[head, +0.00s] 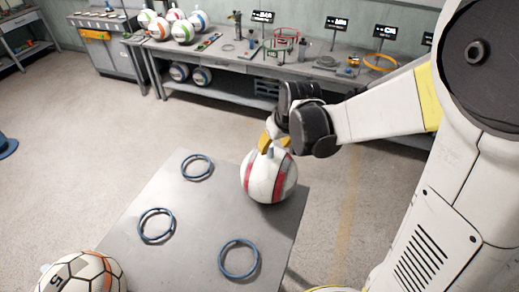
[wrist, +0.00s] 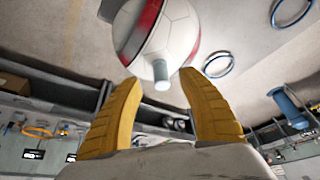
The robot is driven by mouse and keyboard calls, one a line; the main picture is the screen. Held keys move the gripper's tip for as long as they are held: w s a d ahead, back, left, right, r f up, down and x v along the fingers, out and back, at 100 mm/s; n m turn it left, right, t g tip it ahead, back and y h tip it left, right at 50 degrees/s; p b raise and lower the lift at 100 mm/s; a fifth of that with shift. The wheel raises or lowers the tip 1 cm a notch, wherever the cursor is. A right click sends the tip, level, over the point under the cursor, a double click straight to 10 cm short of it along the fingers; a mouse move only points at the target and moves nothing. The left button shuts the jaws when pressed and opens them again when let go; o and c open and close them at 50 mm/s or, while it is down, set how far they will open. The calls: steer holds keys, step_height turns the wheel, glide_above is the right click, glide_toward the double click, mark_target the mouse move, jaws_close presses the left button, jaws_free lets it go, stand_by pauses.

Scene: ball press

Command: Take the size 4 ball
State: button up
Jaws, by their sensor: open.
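A white ball with red and grey bands (head: 268,178) sits at the far right part of a grey table (head: 207,222). No size number is readable on it. A short grey-blue peg stands out of its top; in the wrist view this peg (wrist: 161,76) points toward my gripper. My gripper (head: 271,141) is over the ball with its yellow fingers open. In the wrist view my gripper (wrist: 165,84) has a fingertip on each side of the peg, with gaps, so it holds nothing. A second ball, white with black and orange lines and marked 5 (head: 84,273), is at the lower left.
Three blue rings lie on the table: back (head: 197,167), left (head: 157,225) and front (head: 239,259). A long workbench (head: 240,65) at the back bears several balls, tools and small dark signs. Open floor lies between table and workbench. A blue object (head: 6,146) is at the left edge.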

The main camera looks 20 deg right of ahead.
mark_target(270, 151)
steer(key=x, duration=0.6)
steer(key=shift+w+a+r, duration=0.1)
steer(key=shift+w, duration=0.15)
steer(key=shift+s, duration=0.1)
steer(key=shift+c, duration=0.4)
steer(key=shift+r, duration=0.1)
jaws_close()
